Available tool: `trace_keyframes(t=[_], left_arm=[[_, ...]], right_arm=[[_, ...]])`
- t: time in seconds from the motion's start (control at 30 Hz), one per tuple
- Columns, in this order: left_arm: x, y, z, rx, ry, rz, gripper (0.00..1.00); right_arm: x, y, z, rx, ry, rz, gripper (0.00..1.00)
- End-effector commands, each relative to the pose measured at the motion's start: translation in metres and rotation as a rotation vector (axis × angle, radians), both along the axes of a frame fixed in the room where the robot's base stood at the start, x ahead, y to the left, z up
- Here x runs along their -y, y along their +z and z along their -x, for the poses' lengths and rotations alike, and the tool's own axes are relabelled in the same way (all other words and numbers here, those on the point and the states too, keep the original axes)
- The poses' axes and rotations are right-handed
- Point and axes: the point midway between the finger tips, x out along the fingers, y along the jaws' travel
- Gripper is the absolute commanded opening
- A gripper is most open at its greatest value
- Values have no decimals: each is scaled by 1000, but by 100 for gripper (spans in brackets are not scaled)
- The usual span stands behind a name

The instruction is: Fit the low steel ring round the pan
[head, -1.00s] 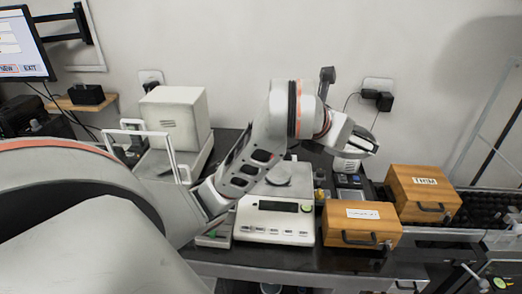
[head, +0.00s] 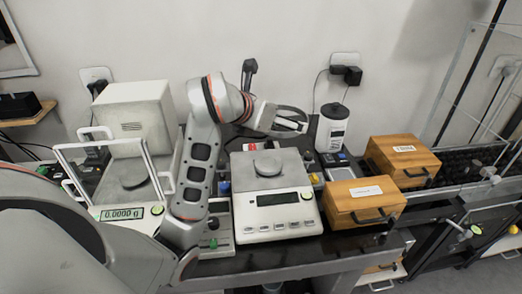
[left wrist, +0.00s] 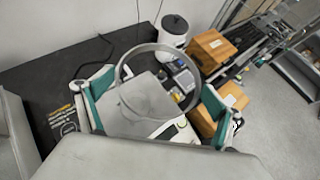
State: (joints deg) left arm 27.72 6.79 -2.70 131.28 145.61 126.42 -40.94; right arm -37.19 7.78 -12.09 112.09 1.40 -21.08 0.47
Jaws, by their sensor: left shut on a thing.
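My left gripper (head: 283,122) is shut on a thin steel ring (head: 290,107) and holds it in the air, above and behind the middle balance (head: 278,212). The ring also shows in the left wrist view (left wrist: 152,47), between the green-padded fingers. That balance has a square grey plate (head: 240,170) with a round grey disc (head: 267,163) on it; its display is dark. The left balance (head: 128,213) has a round dark pan (head: 133,181) inside an open frame and reads 0.0000 g. My right gripper is not in view.
A white canister (head: 332,128) stands behind and to the right of the middle balance. Two wooden boxes (head: 362,203) (head: 402,162) stand to the right. A white box-shaped housing (head: 135,115) is at the back left. The dark table's front edge is close to the balances.

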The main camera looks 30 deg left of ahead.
Motion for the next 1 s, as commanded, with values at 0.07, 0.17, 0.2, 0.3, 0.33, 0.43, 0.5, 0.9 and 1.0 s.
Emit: trace_keyframes(t=[0.07,0.17,0.2,0.3,0.33,0.43,0.5,0.9,1.0], left_arm=[[-11,-43,-6,-13,-13,14,70],[-24,-74,-10,-15,-20,12,70],[-28,-84,-10,-16,-20,10,70],[-36,-100,-10,-17,-21,7,70],[-37,-103,-10,-18,-20,5,70],[-40,-109,-10,-19,-19,3,70],[-40,-111,-10,-18,-20,3,70],[-39,-139,-10,-20,-20,4,70],[-39,-147,-10,-20,-20,4,70]], right_arm=[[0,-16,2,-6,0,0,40],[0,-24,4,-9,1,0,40],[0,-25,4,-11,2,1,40],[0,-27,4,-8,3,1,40],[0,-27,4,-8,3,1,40],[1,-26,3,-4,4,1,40],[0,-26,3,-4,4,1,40],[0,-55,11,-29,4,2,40],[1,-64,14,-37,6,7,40]])
